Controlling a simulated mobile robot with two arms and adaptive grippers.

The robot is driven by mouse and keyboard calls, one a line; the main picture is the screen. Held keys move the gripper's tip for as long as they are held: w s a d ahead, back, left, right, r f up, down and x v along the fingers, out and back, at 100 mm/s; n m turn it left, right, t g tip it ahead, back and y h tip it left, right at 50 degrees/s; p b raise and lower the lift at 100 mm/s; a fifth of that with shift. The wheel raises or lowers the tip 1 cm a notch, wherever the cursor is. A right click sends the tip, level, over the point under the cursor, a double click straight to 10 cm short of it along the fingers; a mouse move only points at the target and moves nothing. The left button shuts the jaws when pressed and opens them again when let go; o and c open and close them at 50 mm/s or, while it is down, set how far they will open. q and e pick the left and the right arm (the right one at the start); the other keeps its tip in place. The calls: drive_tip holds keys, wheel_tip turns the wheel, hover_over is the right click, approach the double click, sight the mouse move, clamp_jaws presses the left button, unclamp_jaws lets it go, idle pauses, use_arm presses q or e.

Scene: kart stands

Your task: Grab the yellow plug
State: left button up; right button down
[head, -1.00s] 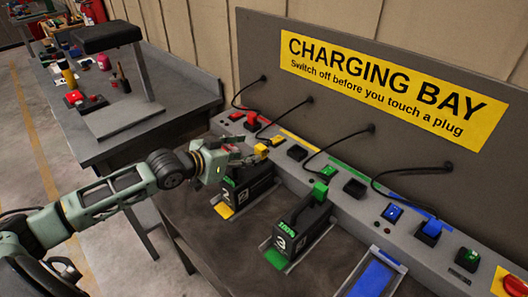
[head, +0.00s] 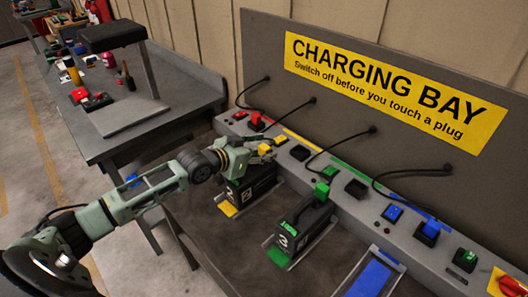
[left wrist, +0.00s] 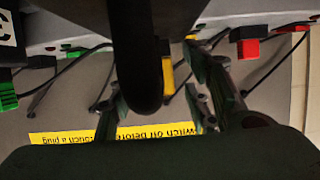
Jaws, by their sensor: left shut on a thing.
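The yellow plug (head: 265,149) sits at the top of the black battery pack marked 2 (head: 252,186), in the middle of the head view. My left gripper (head: 259,155) is at the plug and shut on it, and its fingers partly cover it. In the left wrist view a yellow part (left wrist: 167,74) shows between the fingers, partly behind a dark rounded bar. My right gripper is not in view.
Pack 3 (head: 301,228) with a green plug stands to the right. A grey console (head: 340,187) with red, yellow, green and blue plugs and switches runs behind. Black cables hang from the back panel. An empty blue slot (head: 372,278) lies at front right.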

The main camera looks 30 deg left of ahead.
use_arm(q)
drive_tip(key=shift+s+d+f, duration=0.15)
drive_tip(key=shift+s+f, duration=0.05)
drive_tip(key=shift+f, duration=0.2)
drive_tip(key=c, duration=0.4)
drive_tip(key=shift+d, duration=0.1)
clamp_jaws()
